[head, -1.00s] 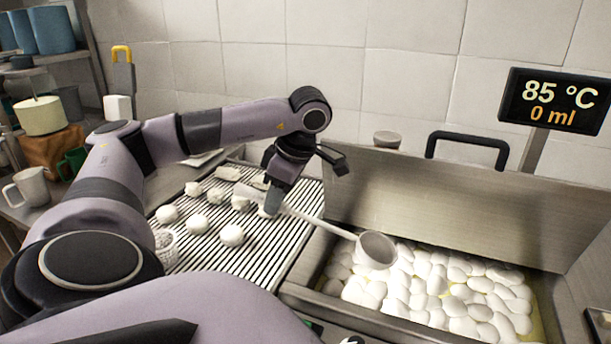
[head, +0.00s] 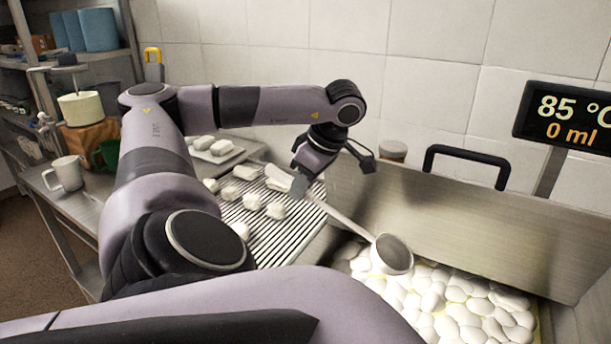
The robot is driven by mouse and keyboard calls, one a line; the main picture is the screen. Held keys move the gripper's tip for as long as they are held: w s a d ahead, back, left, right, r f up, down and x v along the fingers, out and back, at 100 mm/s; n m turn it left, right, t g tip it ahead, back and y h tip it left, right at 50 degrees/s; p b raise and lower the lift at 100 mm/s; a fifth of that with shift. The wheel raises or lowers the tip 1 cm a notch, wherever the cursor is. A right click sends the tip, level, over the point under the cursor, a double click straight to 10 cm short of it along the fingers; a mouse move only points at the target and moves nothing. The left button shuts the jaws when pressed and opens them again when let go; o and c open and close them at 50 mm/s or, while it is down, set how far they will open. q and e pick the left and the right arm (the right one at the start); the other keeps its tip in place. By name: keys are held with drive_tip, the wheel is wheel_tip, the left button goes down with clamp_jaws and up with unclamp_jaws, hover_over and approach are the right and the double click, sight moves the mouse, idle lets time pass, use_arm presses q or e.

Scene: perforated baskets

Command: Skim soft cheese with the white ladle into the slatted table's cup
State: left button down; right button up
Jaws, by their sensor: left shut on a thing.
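My left gripper (head: 308,184) is shut on the handle of the white ladle (head: 346,217), above the right side of the slatted table. White lumps of soft cheese (head: 462,312) crowd the vat in yellowish liquid. The slatted table (head: 287,240) carries several white pieces (head: 249,202). Its cup is hidden behind my left arm. My right gripper is not in view.
The vat's raised steel back (head: 460,215) and a black handle (head: 467,153) stand behind the cheese. A display (head: 570,117) reads 85 °C and 0 ml. Mugs (head: 66,174) and a tray of white pieces (head: 216,155) stand on the left.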

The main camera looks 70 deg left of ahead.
use_arm(q)
drive_tip(key=shift+f, duration=0.95)
wheel_tip(320, 180, down, 9)
drive_tip(key=b, duration=0.4)
drive_tip(key=shift+r, duration=0.1)
drive_tip(key=shift+f+b, duration=1.25)
drive_tip(key=shift+f, duration=0.15)
drive_tip(key=shift+r, duration=0.1)
